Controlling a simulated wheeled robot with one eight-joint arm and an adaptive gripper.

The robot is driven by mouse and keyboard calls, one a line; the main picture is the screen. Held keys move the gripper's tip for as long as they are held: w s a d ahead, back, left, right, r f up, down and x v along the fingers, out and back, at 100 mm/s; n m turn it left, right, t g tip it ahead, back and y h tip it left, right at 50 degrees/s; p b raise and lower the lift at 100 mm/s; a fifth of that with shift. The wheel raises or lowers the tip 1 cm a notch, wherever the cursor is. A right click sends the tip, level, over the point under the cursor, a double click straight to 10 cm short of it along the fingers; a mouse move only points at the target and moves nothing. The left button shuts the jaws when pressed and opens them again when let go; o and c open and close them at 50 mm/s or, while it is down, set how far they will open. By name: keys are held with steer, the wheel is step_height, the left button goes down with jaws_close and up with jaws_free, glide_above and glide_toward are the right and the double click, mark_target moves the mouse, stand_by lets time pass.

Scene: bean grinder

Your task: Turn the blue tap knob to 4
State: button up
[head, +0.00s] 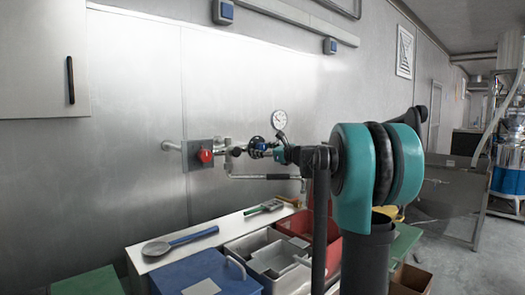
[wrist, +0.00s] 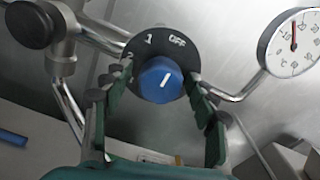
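The blue tap knob (wrist: 155,85) sits in front of a round black dial (wrist: 150,42) in the wrist view. "OFF" and "1" are readable on the dial; its lower part is hidden by the knob and fingers, and no 4 shows. The knob's white mark slants up and right, roughly toward OFF. My gripper (wrist: 159,80) has its two green fingers apart, one on each side of the knob, with small gaps visible. In the head view my gripper (head: 274,152) is at the wall pipework, and my arm hides part of that area.
A pressure gauge (wrist: 291,42) stands right of the dial, also in the head view (head: 280,120). Below are a blue box (head: 205,272), red bins (head: 297,222) and a blue-handled scoop (head: 180,241).

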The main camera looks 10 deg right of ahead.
steer(key=c, duration=1)
steer(key=shift+o, duration=0.2)
